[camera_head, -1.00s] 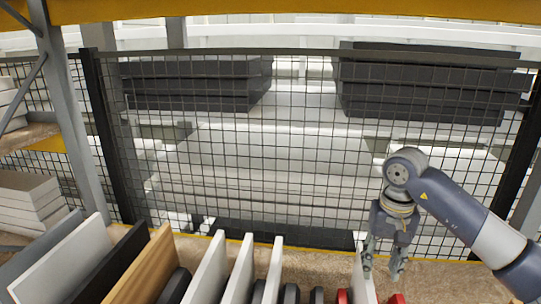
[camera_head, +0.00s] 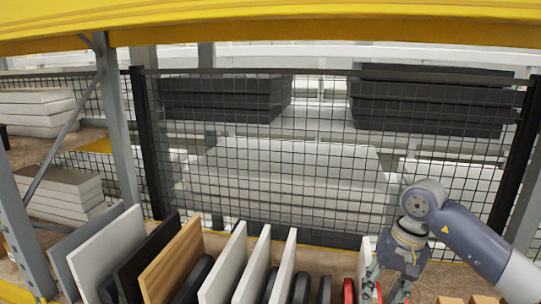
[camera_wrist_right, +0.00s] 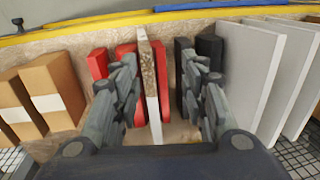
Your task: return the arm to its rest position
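My right gripper (camera_head: 387,287) is at the lower right of the head view, pointing down over the row of upright boards. In the right wrist view my right gripper (camera_wrist_right: 160,95) has its two fingers spread apart. A thin upright board with a white edge (camera_wrist_right: 150,75) stands between them, with a gap visible on each side. My left gripper is in neither view.
White boards (camera_head: 224,262) and a wooden board (camera_head: 172,262) stand upright along the shelf. Cardboard boxes (camera_wrist_right: 50,90) stand left of the fingers in the wrist view, grey boards (camera_wrist_right: 250,70) right. A mesh fence (camera_head: 290,170) stands behind; a yellow beam (camera_head: 270,30) crosses the top.

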